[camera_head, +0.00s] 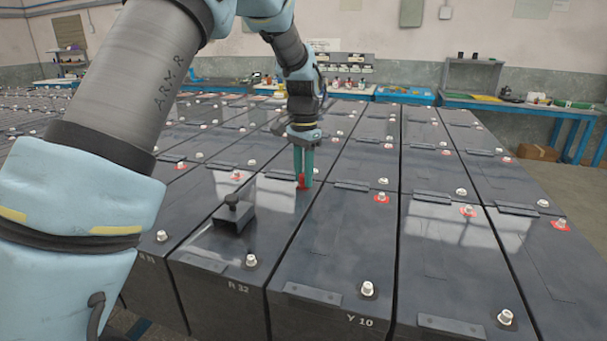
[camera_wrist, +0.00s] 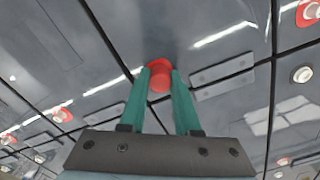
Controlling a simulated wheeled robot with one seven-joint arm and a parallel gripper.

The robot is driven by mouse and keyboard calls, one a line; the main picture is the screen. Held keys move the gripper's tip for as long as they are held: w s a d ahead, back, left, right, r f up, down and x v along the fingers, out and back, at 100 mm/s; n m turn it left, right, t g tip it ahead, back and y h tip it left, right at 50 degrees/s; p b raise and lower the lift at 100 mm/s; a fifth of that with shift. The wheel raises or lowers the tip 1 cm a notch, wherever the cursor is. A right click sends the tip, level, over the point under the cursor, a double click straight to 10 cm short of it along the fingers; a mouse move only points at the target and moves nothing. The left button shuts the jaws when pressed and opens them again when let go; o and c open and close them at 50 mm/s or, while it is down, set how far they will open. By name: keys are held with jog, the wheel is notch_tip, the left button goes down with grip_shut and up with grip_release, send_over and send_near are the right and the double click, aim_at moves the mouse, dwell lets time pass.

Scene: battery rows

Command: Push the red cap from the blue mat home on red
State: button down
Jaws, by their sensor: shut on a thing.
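My gripper (camera_head: 303,180) points down at the far right corner of the battery marked R 32 (camera_head: 215,262). Its green fingers are shut on the red cap (camera_wrist: 160,80), which shows between the fingertips in the wrist view. A red patch (camera_wrist: 159,63) shows right behind the cap, on the battery top, at the place where neighbouring batteries have their red-ringed terminals. The white post there is hidden. I cannot tell whether the cap is fully down on it. I cannot make out the blue mat.
A dark block with a knob (camera_head: 233,214) stands on R 32, left of my gripper. Neighbouring batteries, such as Y 10 (camera_head: 330,250), have bare white posts, some ringed red (camera_head: 381,198). Blue benches (camera_head: 404,95) with small items stand at the back.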

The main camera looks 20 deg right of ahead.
jog(key=c, duration=0.5)
grip_release()
jog(key=shift+c, duration=0.2)
jog(key=shift+o, duration=0.3)
jog(key=o, duration=0.4)
jog(key=shift+r, duration=0.1)
jog(key=shift+r+p, duration=2.85)
jog(key=shift+r, duration=0.55)
